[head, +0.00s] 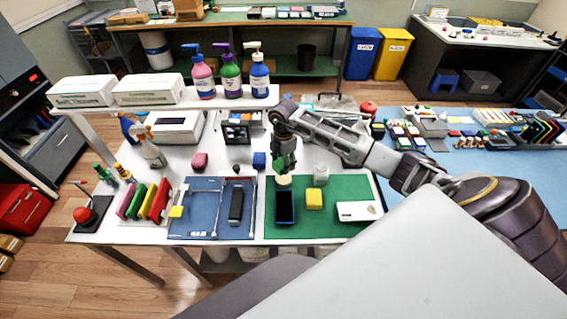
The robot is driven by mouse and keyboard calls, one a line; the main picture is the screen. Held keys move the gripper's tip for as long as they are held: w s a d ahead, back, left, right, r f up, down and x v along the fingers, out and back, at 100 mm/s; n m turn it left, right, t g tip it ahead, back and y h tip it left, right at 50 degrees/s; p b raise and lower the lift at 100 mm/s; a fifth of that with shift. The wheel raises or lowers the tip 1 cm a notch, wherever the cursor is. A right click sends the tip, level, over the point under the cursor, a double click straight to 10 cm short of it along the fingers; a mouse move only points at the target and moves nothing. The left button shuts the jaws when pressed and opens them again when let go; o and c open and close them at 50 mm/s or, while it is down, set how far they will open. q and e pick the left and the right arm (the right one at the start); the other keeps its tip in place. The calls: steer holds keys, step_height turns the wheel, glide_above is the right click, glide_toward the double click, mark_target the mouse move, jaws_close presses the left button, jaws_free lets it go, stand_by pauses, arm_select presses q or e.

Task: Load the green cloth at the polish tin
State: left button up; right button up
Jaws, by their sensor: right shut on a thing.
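My right gripper (283,164) reaches in from the right and points down over the far edge of the green mat (335,187). It is shut on a small green thing, which looks like the green cloth (279,167). Directly below it is a small round cream-coloured thing, which looks like the polish tin (284,181). The cloth is close above the tin; I cannot tell whether they touch. The gripper partly hides both. My left gripper is not in view.
On the green mat are a dark phone (285,208), a yellow block (314,199) and a white phone (358,211). A blue tray (210,222) lies to the left, beside a rack of coloured pieces (146,200). Pump bottles (231,78) stand on the shelf behind.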

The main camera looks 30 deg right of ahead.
mark_target(284, 178)
steer(key=shift+n, duration=0.3)
stand_by(0.5)
steer(key=shift+f, duration=0.1)
steer(key=shift+f+b, duration=2.15)
steer(key=shift+f, duration=0.7)
steer(key=shift+f+b, duration=0.3)
steer(key=shift+f, duration=0.25)
steer(key=shift+f, duration=0.1)
stand_by(1.1)
steer(key=shift+r+p, duration=2.6)
steer(key=shift+r, duration=1)
